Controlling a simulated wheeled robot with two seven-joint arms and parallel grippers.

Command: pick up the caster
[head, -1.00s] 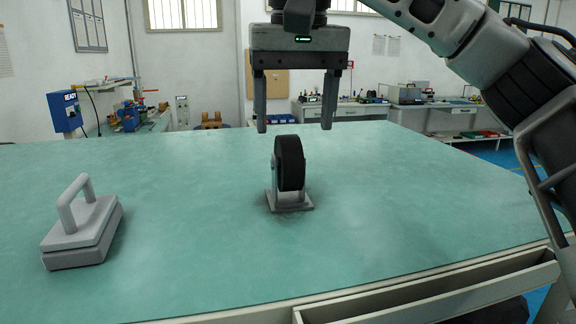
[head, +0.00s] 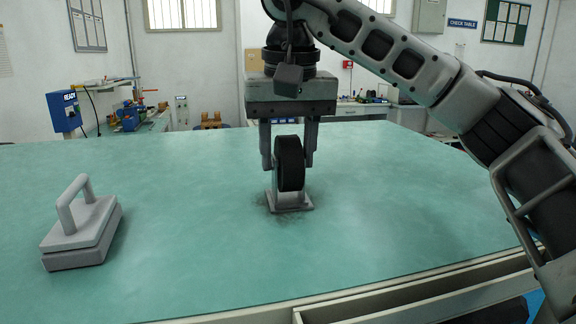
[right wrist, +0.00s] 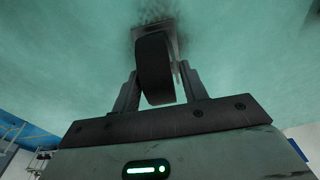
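The caster (head: 289,165), a black wheel on a grey metal bracket and square base plate, stands upright on the green table (head: 400,215). My right gripper (head: 287,166) has come down over it from above, with one finger on each side of the wheel. The fingers are apart, and a small gap shows beside the wheel on the right. In the right wrist view the caster wheel (right wrist: 153,65) lies between the two fingers (right wrist: 157,80), with its plate on the table beyond. My left gripper is not in view.
A grey block with a handle (head: 82,230) sits on the table at the left, well clear of the caster. The table around the caster is otherwise bare. An open drawer or tray frame (head: 420,300) runs along the front edge.

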